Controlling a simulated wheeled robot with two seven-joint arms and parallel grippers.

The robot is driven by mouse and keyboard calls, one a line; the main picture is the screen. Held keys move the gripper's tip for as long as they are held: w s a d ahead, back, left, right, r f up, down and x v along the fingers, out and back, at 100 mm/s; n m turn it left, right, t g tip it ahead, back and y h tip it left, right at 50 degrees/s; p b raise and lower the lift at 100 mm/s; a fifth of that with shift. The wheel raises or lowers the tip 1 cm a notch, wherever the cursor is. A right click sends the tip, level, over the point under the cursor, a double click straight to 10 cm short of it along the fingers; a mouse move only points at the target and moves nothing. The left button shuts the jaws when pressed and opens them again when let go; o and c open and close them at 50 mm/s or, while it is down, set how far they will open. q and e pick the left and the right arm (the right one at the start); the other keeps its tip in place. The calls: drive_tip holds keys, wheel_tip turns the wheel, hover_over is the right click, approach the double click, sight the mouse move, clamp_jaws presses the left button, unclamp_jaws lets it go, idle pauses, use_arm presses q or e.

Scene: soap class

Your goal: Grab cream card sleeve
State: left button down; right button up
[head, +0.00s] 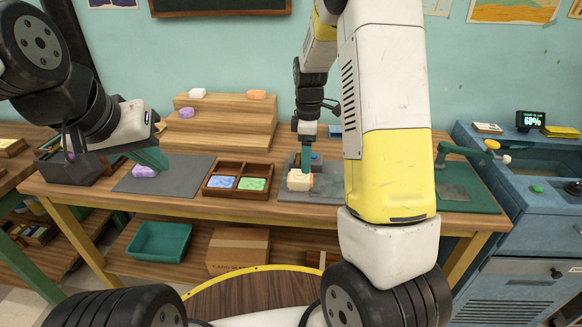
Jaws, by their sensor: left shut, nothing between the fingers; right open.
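A cream block (299,182), which looks like the cream card sleeve, lies on a grey mat in the middle of the table, with a bit of orange at its right end. My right gripper (307,168) points straight down with teal fingers at the back edge of the sleeve. It is open; whether it touches the sleeve I cannot tell. My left gripper (160,163) is shut and empty, tilted over the dark mat at the left, just above and beside a purple soap (144,171). My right arm hides the table right of the sleeve.
A wooden tray (238,168) with blue and green soaps stands left of the sleeve. A stepped wooden stand (230,118) with several soaps is behind. A green mat (476,200) with a green device (461,150) is at the right. A dark grey bin (72,170) stands far left.

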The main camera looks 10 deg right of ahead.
sight(305, 176)
wheel_tip(305, 176, down, 7)
drive_tip(key=shift+a+r, duration=0.1)
drive_tip(key=shift+a, duration=0.05)
drive_tip(key=c, duration=1.5)
drive_tip(key=shift+r, duration=0.1)
